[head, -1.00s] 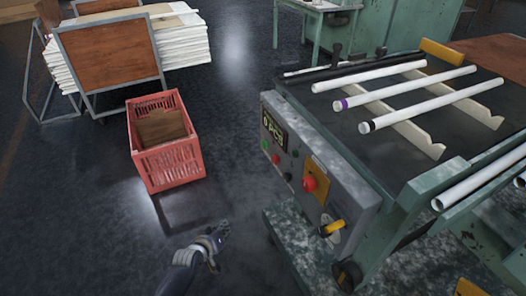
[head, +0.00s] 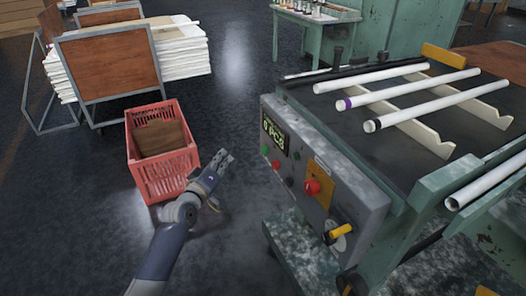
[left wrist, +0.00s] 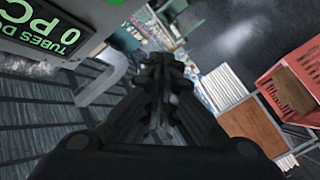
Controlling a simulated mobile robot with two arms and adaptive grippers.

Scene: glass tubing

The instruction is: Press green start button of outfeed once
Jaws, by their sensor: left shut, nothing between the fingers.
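A grey control panel (head: 345,195) is on the near left side of the green machine. A small green button (head: 265,150) sits at its left end, below a lit display (head: 273,134) reading 0 PCS. A red button (head: 276,164) is just right of it. A large red mushroom button (head: 312,187) stands on an orange plate. My left gripper (head: 226,157) is shut and empty, apart from the panel and left of the green button. My right gripper is not in view.
A red crate (head: 168,178) stands on the floor close behind my left forearm. White tubes (head: 400,86) lie on the machine top. A yellow-handled switch (head: 341,231) juts from the panel's right end. Open floor lies between crate and panel.

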